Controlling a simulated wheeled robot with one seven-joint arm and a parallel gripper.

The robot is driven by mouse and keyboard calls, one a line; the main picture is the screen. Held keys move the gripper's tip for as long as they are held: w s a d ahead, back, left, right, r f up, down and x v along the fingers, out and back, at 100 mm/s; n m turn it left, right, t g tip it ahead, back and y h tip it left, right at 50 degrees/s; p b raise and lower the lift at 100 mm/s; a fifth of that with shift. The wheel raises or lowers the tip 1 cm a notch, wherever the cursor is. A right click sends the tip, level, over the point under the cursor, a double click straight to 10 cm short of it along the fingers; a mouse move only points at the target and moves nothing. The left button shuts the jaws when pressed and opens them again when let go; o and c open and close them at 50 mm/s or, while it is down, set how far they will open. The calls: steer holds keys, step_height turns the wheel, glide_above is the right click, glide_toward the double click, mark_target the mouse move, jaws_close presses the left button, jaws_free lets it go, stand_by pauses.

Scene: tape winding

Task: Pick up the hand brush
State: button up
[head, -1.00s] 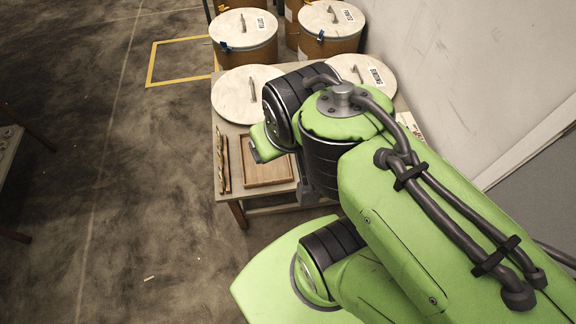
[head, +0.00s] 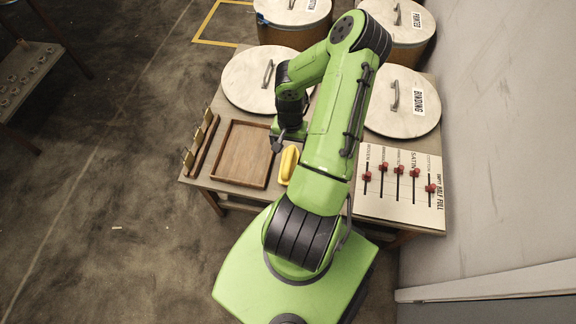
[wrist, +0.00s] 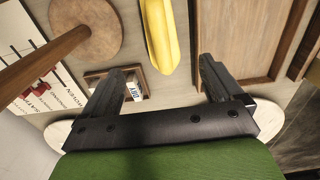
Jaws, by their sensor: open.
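A long yellow object (head: 288,165), which looks like the hand brush though no bristles show, lies on the table right of a wooden tray. In the wrist view the yellow object (wrist: 160,35) is at the top centre, ahead of my fingers. My gripper (wrist: 168,78) is open and empty, its two black fingers apart and not touching it. In the head view my gripper (head: 281,143) is just beyond the far end of the yellow object, partly hidden by my arm.
The shallow wooden tray (head: 243,154) and narrow wooden racks (head: 204,147) are on the left. Lidded drums (head: 402,101) stand behind. A panel with red sliders (head: 398,186) is on the right. The wrist view also shows a round brown disc (wrist: 88,27) and a small labelled block (wrist: 97,79).

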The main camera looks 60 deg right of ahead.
mark_target(289, 157)
step_height(289, 157, down, 6)
steer(key=shift+d+f+b, duration=0.1)
steer(key=shift+f+b, duration=0.05)
steer(key=shift+b, duration=0.7)
steer(key=f+b, duration=0.1)
steer(key=f, duration=0.1)
steer(key=f+b, duration=0.1)
steer(key=f, duration=0.2)
steer(key=shift+w+f+b, duration=0.2)
steer(key=shift+f+b, duration=0.1)
steer(key=shift+b, duration=0.05)
steer(key=shift+r, duration=0.1)
steer(key=c, duration=1.2)
steer(key=shift+r, duration=0.1)
step_height(289, 157, up, 10)
steer(key=p, duration=0.4)
